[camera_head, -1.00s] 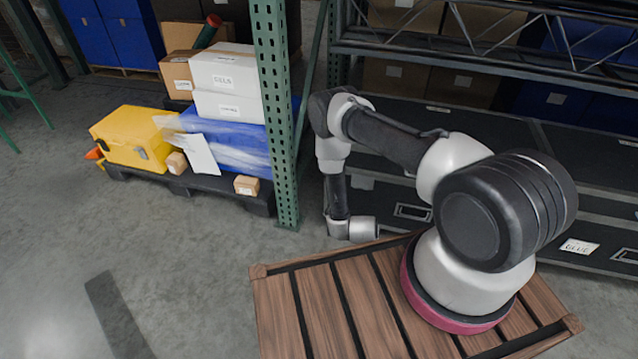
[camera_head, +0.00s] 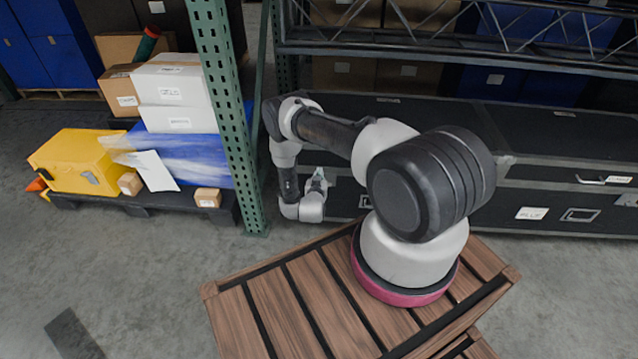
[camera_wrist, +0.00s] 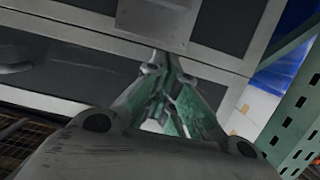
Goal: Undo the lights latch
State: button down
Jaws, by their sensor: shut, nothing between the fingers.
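A long black case with metal edging (camera_head: 420,112) lies along the shelf's foot beyond my arm. A metal fitting (camera_head: 364,201) shows on its front, right of my gripper and partly hidden by my arm. No label for the lights can be read, so I cannot tell which latch is the lights one. My gripper (camera_head: 319,182) is at the case's front face.
A green rack post (camera_head: 228,115) stands left of my gripper. Beyond it a dark pallet (camera_head: 145,212) bears a yellow case (camera_head: 75,160), white boxes (camera_head: 175,90) and a blue tote. A slatted wooden surface (camera_head: 265,315) lies below my arm.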

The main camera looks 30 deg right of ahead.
jog(key=f, duration=0.4)
jog(key=shift+w+d+f, duration=0.15)
jog(key=shift+w+d, duration=0.1)
jog(key=shift+w, duration=0.05)
jog(key=shift+w+a+f+n+h, duration=0.2)
jog(key=shift+a+n+h, duration=0.15)
jog(key=shift+n, duration=0.45)
